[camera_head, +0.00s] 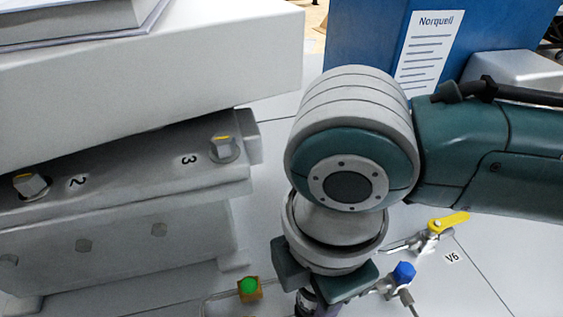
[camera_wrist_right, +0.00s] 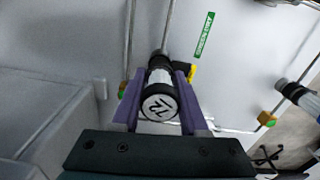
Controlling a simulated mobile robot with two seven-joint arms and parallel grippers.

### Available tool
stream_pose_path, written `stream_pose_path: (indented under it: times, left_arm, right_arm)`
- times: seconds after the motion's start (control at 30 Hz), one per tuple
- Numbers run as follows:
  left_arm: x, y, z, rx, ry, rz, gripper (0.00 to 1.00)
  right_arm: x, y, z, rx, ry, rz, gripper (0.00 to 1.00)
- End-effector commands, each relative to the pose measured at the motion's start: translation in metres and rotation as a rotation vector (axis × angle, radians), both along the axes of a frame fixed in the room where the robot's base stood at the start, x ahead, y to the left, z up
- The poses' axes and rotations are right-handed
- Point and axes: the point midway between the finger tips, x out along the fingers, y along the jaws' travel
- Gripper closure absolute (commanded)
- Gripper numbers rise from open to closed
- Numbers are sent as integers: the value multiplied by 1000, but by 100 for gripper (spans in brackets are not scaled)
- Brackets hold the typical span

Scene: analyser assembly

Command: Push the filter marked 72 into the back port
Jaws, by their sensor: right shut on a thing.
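The filter marked 72 (camera_wrist_right: 160,103) is in the right wrist view, a pale cylinder with a black-rimmed end cap that faces the camera. My right gripper (camera_wrist_right: 160,92) is shut on it, with one purple finger on each side. The filter's far end points toward a dark fitting on a vertical pipe (camera_wrist_right: 167,30). I cannot tell whether it touches that fitting or sits in it, and the back port is not clearly seen. In the head view my right gripper (camera_head: 323,293) points down at the bottom edge, and the filter is hidden or cut off there. My left gripper is not in view.
A yellow-handled valve (camera_head: 440,224) marked V6 and a blue knob (camera_head: 403,272) stand close right of the gripper. A green-topped fitting (camera_head: 249,287) is close left. A grey block (camera_head: 110,225) with several bolts fills the left. A blue box (camera_head: 385,45) stands behind.

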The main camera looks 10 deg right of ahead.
Motion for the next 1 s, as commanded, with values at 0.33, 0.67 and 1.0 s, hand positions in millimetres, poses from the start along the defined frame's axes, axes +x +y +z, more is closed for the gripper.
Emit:
stream_pose_path:
  times: [0.33, 0.67, 1.0]
  left_arm:
    - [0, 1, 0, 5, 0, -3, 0]
    - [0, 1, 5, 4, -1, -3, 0]
    - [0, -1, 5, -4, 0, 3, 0]
  right_arm:
    - [0, 0, 0, 0, -1, 1, 100]
    - [0, 0, -1, 0, -1, 0, 100]
    - [0, 0, -3, 0, -1, 1, 100]
